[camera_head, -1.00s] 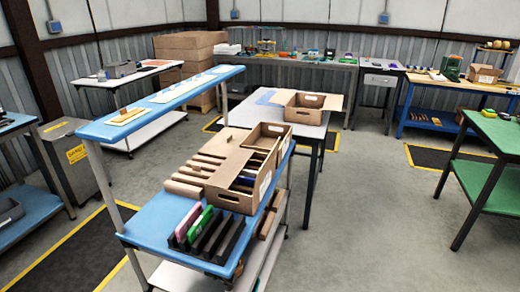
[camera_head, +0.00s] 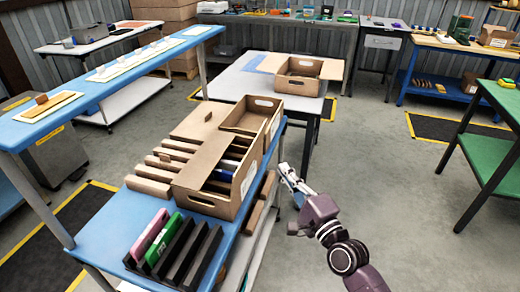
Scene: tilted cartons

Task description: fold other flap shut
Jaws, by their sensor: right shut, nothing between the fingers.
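A brown cardboard carton (camera_head: 238,190) stands on the blue bench, with dark, white and blue items partly showing inside. A flat brown flap (camera_head: 203,160) extends along its left side; its exact angle is hard to tell. My right gripper (camera_head: 284,170) is to the right of the carton, beyond the bench's right edge, apart from the carton. It is shut and empty. My left gripper is not in view.
A black rack (camera_head: 190,250) with a pink and a green item stands in front of the carton. Wooden blocks (camera_head: 150,187) lie left of it. A blue upper shelf (camera_head: 110,85) runs along the left. Another open carton (camera_head: 298,82) sits on the table behind.

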